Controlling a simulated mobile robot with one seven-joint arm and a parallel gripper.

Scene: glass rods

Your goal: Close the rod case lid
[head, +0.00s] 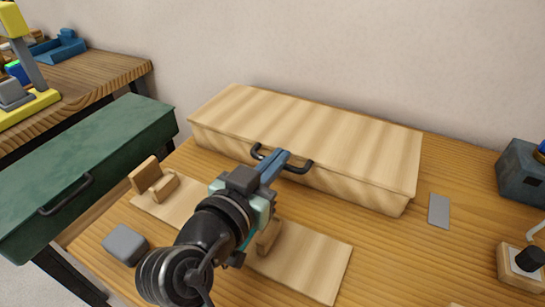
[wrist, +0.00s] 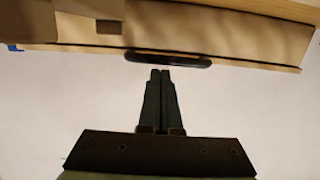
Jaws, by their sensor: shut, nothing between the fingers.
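The rod case (head: 325,180) is a long pale wooden box at the back of the bench. Its striped lid (head: 310,125) lies flat over the box, with no clear gap at the front edge. The dark handle (head: 299,167) is on the front; it also shows in the wrist view (wrist: 190,61). My gripper (head: 283,156) is shut and empty, its blue fingertips in front of the handle and hiding its middle. In the wrist view my gripper (wrist: 160,72) points at the handle, with a small gap in the picture; I cannot tell if they touch. No rods show.
A wooden board (head: 310,265) with upright rests (head: 145,175) lies under my arm. A grey block (head: 125,244) is at the front left, a grey plate (head: 439,210) right of the case. A green case (head: 100,150) stands at left. Small devices (head: 523,170) are at the right edge.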

